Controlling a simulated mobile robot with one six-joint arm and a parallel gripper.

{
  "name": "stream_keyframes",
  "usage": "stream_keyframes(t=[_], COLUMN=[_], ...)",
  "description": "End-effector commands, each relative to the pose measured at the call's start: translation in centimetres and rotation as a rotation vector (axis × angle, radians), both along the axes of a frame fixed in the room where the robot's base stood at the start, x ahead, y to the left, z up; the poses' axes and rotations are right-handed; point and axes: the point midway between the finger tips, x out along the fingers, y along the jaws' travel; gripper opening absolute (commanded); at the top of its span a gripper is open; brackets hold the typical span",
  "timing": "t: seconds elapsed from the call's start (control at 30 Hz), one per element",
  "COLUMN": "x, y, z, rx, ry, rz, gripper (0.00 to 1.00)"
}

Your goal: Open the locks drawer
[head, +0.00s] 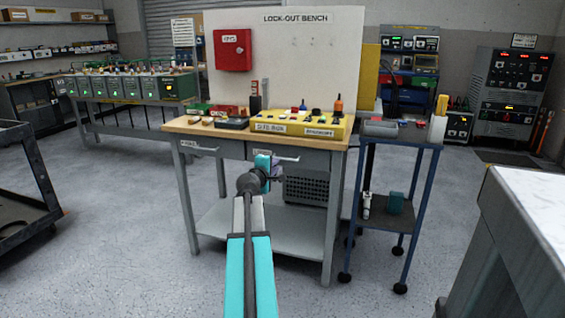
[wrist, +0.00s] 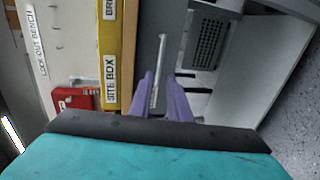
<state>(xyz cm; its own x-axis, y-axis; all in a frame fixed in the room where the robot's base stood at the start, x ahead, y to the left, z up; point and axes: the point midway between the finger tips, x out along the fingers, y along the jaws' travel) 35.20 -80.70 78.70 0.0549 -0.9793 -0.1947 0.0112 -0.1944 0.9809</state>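The lock-out bench (head: 215,133) stands ahead with drawers under its wooden top. The locks drawer front (head: 249,155) carries a small label partly hidden by my arm, and looks shut. Its pale bar handle (head: 287,158) shows just right of my gripper (head: 276,168). In the wrist view, my gripper (wrist: 161,76) has two purple fingers spread apart. The silver handle (wrist: 161,52) runs between them, with a visible gap at the tips, so the gripper looks open around it. I cannot tell whether either finger touches the bar.
A yellow site box (head: 290,124) and small items sit on the bench top. Another drawer handle (head: 197,149) is at the left. A blue cart (head: 402,145) stands close on the right. A pale worktop (head: 520,220) is at the near right. Floor between is clear.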

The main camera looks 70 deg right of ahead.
Motion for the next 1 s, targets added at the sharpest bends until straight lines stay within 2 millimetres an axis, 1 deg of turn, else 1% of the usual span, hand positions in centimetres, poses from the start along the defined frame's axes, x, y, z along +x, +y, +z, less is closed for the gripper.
stream_keyframes(t=[1.0], x=[0.6], y=[-9.3], z=[-1.9], rx=[0.001], ry=[0.000], rz=[0.000], gripper=[0.17])
